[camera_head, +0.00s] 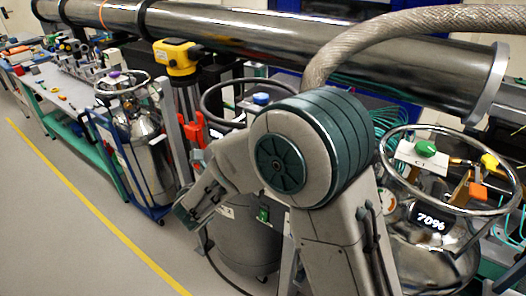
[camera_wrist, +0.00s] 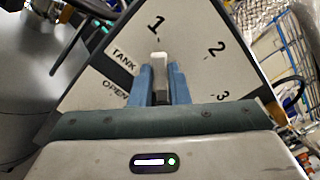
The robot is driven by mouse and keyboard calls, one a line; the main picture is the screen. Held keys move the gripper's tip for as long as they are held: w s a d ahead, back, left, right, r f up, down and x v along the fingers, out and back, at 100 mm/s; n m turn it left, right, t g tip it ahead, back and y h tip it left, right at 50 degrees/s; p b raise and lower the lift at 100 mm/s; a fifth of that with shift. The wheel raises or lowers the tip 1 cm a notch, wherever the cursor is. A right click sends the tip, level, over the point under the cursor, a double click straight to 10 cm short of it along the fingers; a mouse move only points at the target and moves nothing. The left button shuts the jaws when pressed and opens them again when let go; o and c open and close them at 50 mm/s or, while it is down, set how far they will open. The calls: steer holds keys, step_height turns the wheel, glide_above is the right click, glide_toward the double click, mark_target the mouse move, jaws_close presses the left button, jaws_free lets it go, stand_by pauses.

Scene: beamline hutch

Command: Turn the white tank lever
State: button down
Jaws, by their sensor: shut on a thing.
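The white tank lever (camera_wrist: 158,64) stands between the two blue fingers of my gripper (camera_wrist: 158,84) in the wrist view. The fingers are closed on it from both sides. It sits on a pale panel (camera_wrist: 190,42) with the words TANK and OPEN at left and the marks 1, 2 and 3. The lever's visible end lies just below mark 1; its lower part is hidden by my gripper. In the head view my gripper (camera_head: 186,214) is low, left of the grey tank (camera_head: 240,238); the lever cannot be made out there.
A steel tank (camera_head: 435,240) with a ring handle and a 70% display stands at right. Another ringed tank (camera_head: 148,160) on a blue cart stands at left. A yellow device (camera_head: 177,57) and a long steel pipe (camera_head: 260,35) are behind. The floor at left, with its yellow line (camera_head: 85,205), is clear.

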stand_by(0.3)
steer(key=c, duration=1.4)
jaws_free()
steer(key=b+v, duration=0.4)
steer(key=v, duration=1)
